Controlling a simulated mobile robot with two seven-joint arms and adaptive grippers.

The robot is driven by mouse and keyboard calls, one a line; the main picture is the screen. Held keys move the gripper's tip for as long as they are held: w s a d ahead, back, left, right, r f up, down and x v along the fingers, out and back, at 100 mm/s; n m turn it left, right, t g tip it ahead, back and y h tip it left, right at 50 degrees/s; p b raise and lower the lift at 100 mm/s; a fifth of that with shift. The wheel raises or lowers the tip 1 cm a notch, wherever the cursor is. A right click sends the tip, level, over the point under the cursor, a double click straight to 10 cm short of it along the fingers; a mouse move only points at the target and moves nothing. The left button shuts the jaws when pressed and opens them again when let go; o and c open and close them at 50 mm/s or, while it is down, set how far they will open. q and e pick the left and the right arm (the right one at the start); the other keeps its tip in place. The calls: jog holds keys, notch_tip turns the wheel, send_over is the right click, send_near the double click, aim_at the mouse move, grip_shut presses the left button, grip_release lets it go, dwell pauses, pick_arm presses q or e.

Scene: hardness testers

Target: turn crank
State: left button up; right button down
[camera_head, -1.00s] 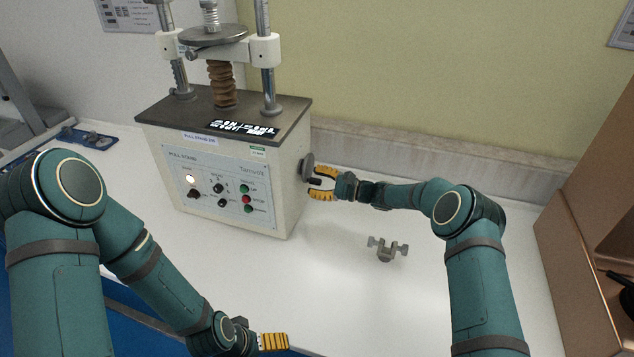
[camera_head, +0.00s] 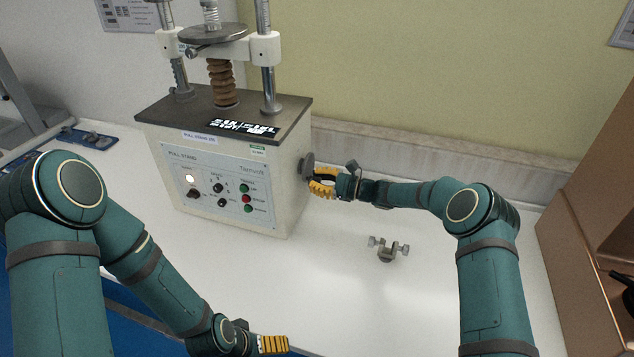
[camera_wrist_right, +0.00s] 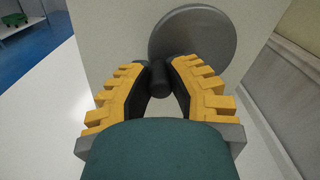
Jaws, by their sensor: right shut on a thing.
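The crank is a grey disc (camera_wrist_right: 193,45) on the right side of the pull stand (camera_head: 225,165), with a short dark handle (camera_wrist_right: 159,80) standing out from it. The disc also shows edge-on in the head view (camera_head: 308,166). My right gripper (camera_head: 318,183) is at the disc, and its yellow fingers are shut around the handle. In the right wrist view the fingertips (camera_wrist_right: 158,68) sit on both sides of the handle. My left gripper (camera_head: 272,344) is low at the table's front edge, away from the stand. Its fingers look together, but their opening is not clear.
A small grey metal clamp (camera_head: 388,249) lies on the white table (camera_head: 330,285) right of the stand. A brown cabinet (camera_head: 585,230) stands at the right. A blue item (camera_head: 88,138) lies at the back left. The table front of the stand is clear.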

jog(key=shift+s+r+m, duration=0.1)
jog(key=shift+r+m, duration=0.1)
jog(key=shift+m, duration=0.5)
jog(key=shift+r+m, duration=0.2)
jog(key=shift+m, duration=0.5)
jog(key=c, duration=0.9)
grip_release()
jog(key=shift+o, duration=0.2)
jog(key=v, duration=1.2)
jog(key=shift+a, duration=0.1)
